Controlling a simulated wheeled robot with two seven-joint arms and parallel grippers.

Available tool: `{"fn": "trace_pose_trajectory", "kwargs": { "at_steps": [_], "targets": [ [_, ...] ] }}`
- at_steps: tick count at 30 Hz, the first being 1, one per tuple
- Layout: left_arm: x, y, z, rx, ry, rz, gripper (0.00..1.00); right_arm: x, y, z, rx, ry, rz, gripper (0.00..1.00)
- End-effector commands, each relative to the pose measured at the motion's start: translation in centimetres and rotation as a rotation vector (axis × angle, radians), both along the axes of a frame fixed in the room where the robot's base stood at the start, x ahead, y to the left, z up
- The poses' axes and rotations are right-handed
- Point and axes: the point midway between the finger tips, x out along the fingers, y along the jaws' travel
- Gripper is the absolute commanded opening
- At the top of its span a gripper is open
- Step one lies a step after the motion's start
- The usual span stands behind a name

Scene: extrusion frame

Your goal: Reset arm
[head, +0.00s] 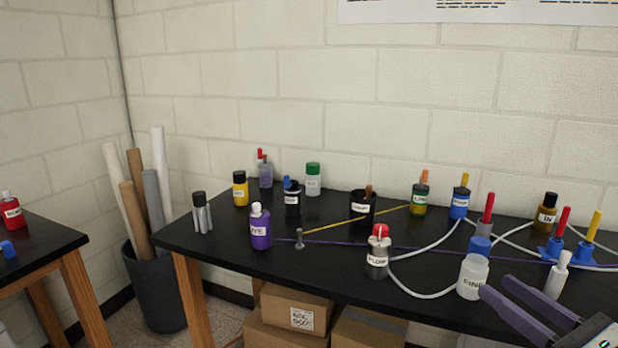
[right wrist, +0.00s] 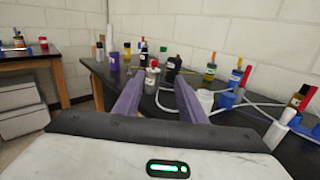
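My right gripper (head: 495,284) comes in at the lower right of the head view, over the front edge of the black table (head: 330,268). Its two purple fingers are apart with nothing between them. In the right wrist view the open fingers (right wrist: 158,82) point toward the bottles on the table. In the head view the fingertips appear beside a white bottle with a blue cap (head: 472,275); I cannot tell whether they touch it. My left gripper is in neither view.
A purple bottle (head: 260,228), a red-capped grey bottle (head: 377,255) and several other bottles stand on the table. White tubes (head: 420,293) and cords cross it. A bin of rolls (head: 157,290) stands at left, and boxes (head: 293,308) sit below. A second table (head: 30,250) is far left.

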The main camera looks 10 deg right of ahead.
Motion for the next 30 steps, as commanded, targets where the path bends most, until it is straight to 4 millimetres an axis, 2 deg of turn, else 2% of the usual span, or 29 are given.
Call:
{"fn": "trace_pose_trajectory", "kwargs": {
  "at_steps": [1,5,11,14,16,17,19,20,21,23,24,27,30],
  "targets": [
    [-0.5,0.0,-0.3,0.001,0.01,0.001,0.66,0.0,0.8,-0.6,0.089,0.004,0.018,0.37],
    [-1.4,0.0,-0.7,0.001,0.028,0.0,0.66,0.1,2.0,-1.3,0.306,0.008,0.043,0.37],
    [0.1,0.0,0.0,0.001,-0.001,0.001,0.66,0.0,3.3,-3.2,0.694,0.036,0.055,0.37],
    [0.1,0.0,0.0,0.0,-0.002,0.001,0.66,0.0,3.7,-5.1,0.941,0.07,0.038,0.37],
    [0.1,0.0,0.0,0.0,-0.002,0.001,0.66,-0.1,3.9,-7.1,1.15,0.104,0.008,0.37],
    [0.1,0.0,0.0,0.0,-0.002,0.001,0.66,-0.2,4.0,-8.3,1.252,0.125,-0.013,0.37],
    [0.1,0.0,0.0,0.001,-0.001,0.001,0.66,-0.7,4.5,-12.2,1.535,0.188,-0.087,0.37],
    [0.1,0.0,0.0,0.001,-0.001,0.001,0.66,-1.0,4.9,-14.3,1.667,0.222,-0.133,0.37],
    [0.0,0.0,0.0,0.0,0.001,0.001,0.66,-1.7,5.6,-17.3,1.841,0.271,-0.205,0.37],
    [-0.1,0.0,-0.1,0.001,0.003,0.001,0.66,-3.0,7.0,-21.5,2.063,0.337,-0.32,0.37],
    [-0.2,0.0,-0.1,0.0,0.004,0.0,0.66,-4.0,8.1,-24.2,2.192,0.38,-0.402,0.37],
    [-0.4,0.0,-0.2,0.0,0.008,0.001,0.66,-7.1,11.5,-30.2,2.46,0.487,-0.621,0.37],
    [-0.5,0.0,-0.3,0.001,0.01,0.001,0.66,-10.4,15.1,-34.6,2.651,0.577,-0.837,0.37]
  ]
}}
